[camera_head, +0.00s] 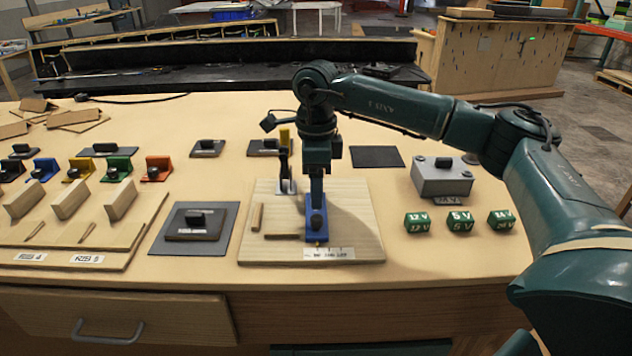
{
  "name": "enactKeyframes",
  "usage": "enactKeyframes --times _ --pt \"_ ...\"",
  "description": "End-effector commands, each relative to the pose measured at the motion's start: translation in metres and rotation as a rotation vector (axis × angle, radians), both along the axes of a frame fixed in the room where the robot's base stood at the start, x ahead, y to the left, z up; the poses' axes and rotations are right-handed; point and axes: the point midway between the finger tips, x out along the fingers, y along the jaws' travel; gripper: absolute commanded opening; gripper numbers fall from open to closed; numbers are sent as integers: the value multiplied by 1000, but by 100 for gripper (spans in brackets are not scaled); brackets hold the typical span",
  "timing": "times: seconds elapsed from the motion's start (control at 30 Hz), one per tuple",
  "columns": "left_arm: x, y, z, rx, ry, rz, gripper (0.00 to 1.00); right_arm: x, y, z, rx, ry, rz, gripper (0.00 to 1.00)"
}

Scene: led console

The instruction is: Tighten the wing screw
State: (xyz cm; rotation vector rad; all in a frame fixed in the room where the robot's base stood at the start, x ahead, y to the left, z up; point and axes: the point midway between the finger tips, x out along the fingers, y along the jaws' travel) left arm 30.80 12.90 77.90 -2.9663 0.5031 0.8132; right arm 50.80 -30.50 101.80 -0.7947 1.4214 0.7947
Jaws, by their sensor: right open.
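My right gripper (317,198) points straight down over a light wooden board (355,235) on the table. It is open, with its fingertips at a blue upright piece (316,225) near the board's front. Contact between them cannot be told. A printed scale label (328,253) lies in front of the blue piece. I cannot make out the wing screw; the gripper covers the middle of the board. A clamp with a yellow-tipped handle (285,138) stands at the board's back left. My left gripper is not in view.
Two small wooden strips lie on the board's left, one being this strip (257,217). A grey box (441,178) and green voltage blocks (460,221) stand to the right. A dark pad with a black block (195,220) and wooden racks (80,225) are left.

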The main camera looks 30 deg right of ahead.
Motion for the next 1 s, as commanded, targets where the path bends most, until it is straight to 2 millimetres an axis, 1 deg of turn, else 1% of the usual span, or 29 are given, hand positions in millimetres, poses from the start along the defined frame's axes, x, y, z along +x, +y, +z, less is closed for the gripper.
enactKeyframes --times 0.23,0.27,0.8,1.0 --pt "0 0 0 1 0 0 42 0 0 -1 0 0 0 58" --pt "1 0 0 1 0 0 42 0 0 -1 0 0 0 57" --pt "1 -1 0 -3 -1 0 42 0 0 0 1 -1 1 13" --pt "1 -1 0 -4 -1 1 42 0 0 -1 1 -1 -12 13"
